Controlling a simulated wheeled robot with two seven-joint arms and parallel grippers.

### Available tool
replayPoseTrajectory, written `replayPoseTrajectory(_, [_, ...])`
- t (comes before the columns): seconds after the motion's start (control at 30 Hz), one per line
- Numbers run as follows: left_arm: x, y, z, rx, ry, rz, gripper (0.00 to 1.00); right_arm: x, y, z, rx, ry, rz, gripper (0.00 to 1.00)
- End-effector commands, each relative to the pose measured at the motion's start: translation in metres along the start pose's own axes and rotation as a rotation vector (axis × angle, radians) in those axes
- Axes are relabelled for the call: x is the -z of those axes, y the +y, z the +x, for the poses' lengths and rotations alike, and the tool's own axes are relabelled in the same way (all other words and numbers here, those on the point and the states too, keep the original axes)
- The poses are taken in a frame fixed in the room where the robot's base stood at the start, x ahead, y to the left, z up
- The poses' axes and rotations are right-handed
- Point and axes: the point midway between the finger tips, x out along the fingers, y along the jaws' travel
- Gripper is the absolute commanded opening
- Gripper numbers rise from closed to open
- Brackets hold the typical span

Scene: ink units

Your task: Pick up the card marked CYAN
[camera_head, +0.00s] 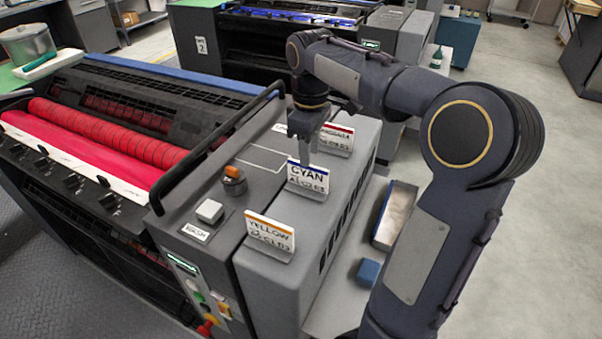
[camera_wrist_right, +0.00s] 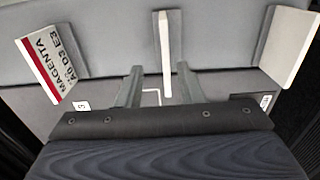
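The CYAN card (camera_head: 307,178) is white with a blue top strip and stands upright in a grey holder on the grey ledge of the press. My right gripper (camera_head: 303,148) points down just above and behind its top edge. In the right wrist view my right gripper (camera_wrist_right: 159,72) is open, with one finger on each side of a card seen edge-on (camera_wrist_right: 164,40). I cannot tell whether a finger touches it. The MAGENTA card (camera_head: 338,135) stands behind and shows at left in the wrist view (camera_wrist_right: 50,62). The YELLOW card (camera_head: 270,233) stands in front. My left gripper is out of view.
Another white label (camera_head: 281,128) is partly hidden by my arm. A black handrail (camera_head: 215,150), a WASH button (camera_head: 209,211) and an orange-topped knob (camera_head: 232,178) lie left of the cards. A tray (camera_head: 386,235) and blue block (camera_head: 368,272) sit lower right.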

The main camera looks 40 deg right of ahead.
Motion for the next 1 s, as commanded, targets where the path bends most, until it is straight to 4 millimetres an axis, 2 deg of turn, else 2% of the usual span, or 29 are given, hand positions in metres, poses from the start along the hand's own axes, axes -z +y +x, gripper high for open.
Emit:
replayPoseTrajectory(0.43, [0.002,0.001,-0.003,0.000,0.000,0.000,0.36,0.002,-0.007,0.060,0.002,-0.001,0.002,0.34])
replayPoseTrajectory(0.57, [0.002,0.001,-0.003,0.000,0.000,0.000,0.36,0.002,-0.007,0.068,0.001,0.002,0.003,0.34])
replayPoseTrajectory(0.77, [0.002,0.001,-0.003,0.000,0.000,0.000,0.36,0.002,-0.007,0.068,0.000,0.003,0.003,0.34])
replayPoseTrajectory(1.0, [0.002,0.001,-0.003,0.000,0.000,0.000,0.36,0.002,-0.007,0.068,0.000,0.003,0.003,0.04])
